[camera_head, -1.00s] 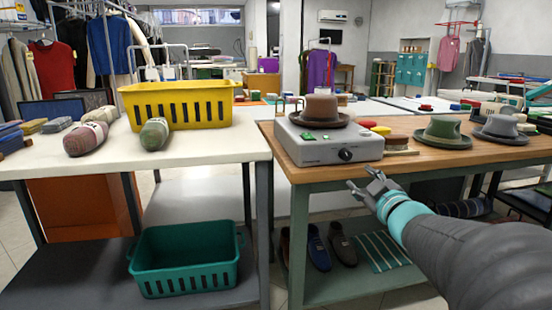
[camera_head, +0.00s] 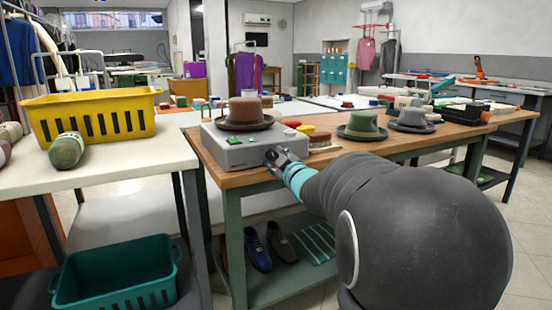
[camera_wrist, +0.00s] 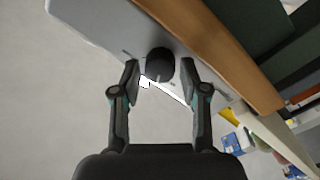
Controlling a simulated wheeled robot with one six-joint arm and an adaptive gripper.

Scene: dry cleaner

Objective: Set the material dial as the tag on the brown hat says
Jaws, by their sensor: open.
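The brown hat (camera_head: 246,113) sits on top of a grey box-shaped machine (camera_head: 226,155) at the near left corner of the wooden table. No tag on the hat can be read in these views. The black round dial (camera_wrist: 160,64) is on the machine's front face, with small marks around it that are too small to read. My gripper (camera_wrist: 160,80) is open, its two fingers on either side of the dial in the wrist view. I cannot tell whether they touch it. In the head view my gripper (camera_head: 278,158) is at the machine's front and hides the dial.
A green hat (camera_head: 362,126) and a grey hat (camera_head: 411,119) stand right on the wooden table (camera_head: 330,155), with a brush (camera_head: 320,140) nearer the machine. A white table (camera_head: 120,160) with a yellow basket (camera_head: 90,112) is at left. A teal basket (camera_head: 115,275) is below.

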